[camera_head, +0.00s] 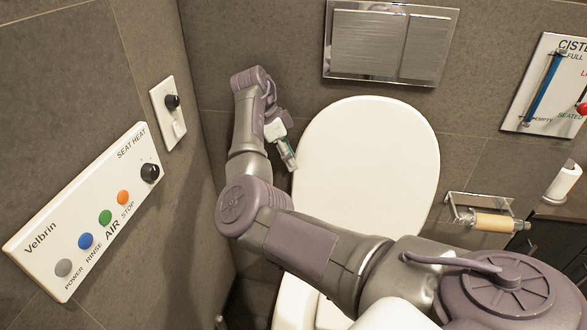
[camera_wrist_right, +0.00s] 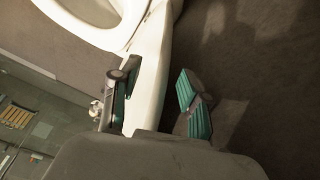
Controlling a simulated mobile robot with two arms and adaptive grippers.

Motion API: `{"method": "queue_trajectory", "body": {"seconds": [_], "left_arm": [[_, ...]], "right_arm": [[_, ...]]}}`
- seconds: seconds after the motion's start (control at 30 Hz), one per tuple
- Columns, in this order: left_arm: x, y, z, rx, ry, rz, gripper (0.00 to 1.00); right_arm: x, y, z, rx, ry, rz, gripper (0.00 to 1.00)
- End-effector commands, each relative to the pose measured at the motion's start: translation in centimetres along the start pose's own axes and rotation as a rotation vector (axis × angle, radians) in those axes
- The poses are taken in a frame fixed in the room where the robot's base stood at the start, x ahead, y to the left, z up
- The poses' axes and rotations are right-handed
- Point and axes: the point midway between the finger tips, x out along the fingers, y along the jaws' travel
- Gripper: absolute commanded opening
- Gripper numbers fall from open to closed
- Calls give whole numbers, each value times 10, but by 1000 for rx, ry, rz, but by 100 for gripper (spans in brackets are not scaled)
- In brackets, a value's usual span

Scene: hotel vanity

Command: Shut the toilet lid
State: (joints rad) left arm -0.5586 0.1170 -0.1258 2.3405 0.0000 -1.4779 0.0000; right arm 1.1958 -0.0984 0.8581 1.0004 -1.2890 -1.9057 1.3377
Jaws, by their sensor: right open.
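The white toilet lid (camera_head: 368,150) stands raised against the back wall in the head view. My right arm reaches across in front of the toilet. My right gripper (camera_head: 289,157) is at the lid's left edge, pointing down, and whether it touches the lid cannot be told. The right wrist view shows the same gripper (camera_wrist_right: 158,86) with its two green-padded fingers spread apart and nothing held between them. The toilet seat and bowl (camera_wrist_right: 152,50) show beside and beyond the fingers there. In the head view my arm hides much of the bowl (camera_head: 292,303). My left gripper is not seen.
A flush plate (camera_head: 391,43) is on the wall above the lid. A button panel (camera_head: 90,212) and a small switch plate (camera_head: 168,113) are on the left wall, close to my arm. A paper holder (camera_head: 485,215) and a cistern sign (camera_head: 548,85) are at the right.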

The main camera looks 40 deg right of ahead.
Motion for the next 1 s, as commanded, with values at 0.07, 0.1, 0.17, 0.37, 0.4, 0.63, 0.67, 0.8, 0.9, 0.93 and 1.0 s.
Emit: {"method": "queue_trajectory", "body": {"seconds": [0.07,0.1,0.17,0.37,0.4,0.63,0.67,0.8,0.9,0.93,1.0], "left_arm": [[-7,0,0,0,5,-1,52],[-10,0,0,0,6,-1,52],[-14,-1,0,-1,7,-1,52],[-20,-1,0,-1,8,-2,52],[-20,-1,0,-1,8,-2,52],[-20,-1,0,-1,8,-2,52],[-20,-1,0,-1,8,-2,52],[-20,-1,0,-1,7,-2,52],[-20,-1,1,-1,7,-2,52],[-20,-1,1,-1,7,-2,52],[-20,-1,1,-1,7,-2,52]], "right_arm": [[14,0,1,0,0,2,45],[19,0,1,0,0,2,45],[24,0,0,1,0,0,45],[31,0,0,0,0,0,45],[31,0,0,0,0,0,45],[31,0,0,0,0,0,35],[31,0,0,0,0,0,30],[31,0,0,0,-1,0,7],[31,0,0,0,-1,0,0],[31,0,0,0,-1,0,0],[31,0,0,0,-1,0,0]]}}
